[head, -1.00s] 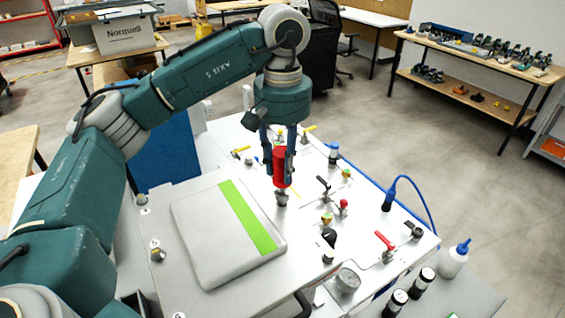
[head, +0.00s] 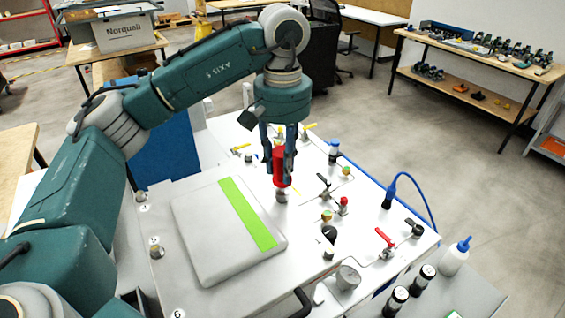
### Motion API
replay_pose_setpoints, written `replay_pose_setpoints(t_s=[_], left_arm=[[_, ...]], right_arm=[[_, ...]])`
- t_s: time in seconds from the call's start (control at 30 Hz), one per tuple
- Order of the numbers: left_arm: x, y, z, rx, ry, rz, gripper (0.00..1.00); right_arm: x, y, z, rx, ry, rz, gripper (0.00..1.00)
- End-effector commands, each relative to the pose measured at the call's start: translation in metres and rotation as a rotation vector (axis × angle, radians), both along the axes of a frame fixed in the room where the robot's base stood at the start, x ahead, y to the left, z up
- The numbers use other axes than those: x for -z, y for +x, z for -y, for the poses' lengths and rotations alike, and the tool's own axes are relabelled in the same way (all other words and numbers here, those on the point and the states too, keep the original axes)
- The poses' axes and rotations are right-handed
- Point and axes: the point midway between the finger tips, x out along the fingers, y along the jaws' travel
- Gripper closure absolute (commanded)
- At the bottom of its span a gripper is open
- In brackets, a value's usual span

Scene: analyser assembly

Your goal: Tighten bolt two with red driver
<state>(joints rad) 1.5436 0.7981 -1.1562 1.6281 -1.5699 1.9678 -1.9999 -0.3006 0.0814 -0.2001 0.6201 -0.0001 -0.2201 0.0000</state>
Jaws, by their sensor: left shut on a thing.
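My left gripper (head: 279,178) points down with its fingers shut on the red driver (head: 279,164). The driver stands upright, its lower end at a grey metal part (head: 281,196) on the white panel (head: 310,277), just right of the grey cover with the green stripe (head: 246,215). Whether that part is bolt two, and whether the driver is seated on it, I cannot tell. Bolts show along the panel's left edge, one near the mark 4 (head: 141,197) and one near the mark 5 (head: 157,251). The right gripper is not in view.
Valves with yellow, red and black handles crowd the panel, including a red lever (head: 385,238). A pressure gauge (head: 347,278) and black-capped bottles (head: 396,300) are at the front. A blue cable (head: 418,185) arcs at the right. A white squeeze bottle (head: 454,258) stands there.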

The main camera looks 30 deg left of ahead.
Motion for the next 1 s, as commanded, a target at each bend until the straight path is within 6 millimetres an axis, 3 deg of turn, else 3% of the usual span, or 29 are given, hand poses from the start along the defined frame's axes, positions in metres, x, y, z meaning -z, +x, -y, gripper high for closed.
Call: replay_pose_setpoints(t_s=[0.5, 0.83, 0.87, 0.93, 1.0], left_arm=[[0.0005, -0.0003, 0.0004, 0.874, 0.0, 0.0, 1.0], [0.0004, -0.0002, 0.0004, 0.964, 0.0, 0.001, 1.0], [0.0004, -0.0002, 0.0004, 0.964, 0.0, 0.001, 0.68], [0.0004, -0.0002, 0.0004, 0.963, 0.0, 0.001, 0.56], [0.0004, -0.0002, 0.0004, 0.962, 0.0, 0.001, 0.56]], right_arm=[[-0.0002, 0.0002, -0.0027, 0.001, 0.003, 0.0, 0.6], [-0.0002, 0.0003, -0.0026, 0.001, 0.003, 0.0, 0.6], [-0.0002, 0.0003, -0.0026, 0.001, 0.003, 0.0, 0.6], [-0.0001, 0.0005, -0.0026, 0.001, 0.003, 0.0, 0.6], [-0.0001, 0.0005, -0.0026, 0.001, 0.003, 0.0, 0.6]])
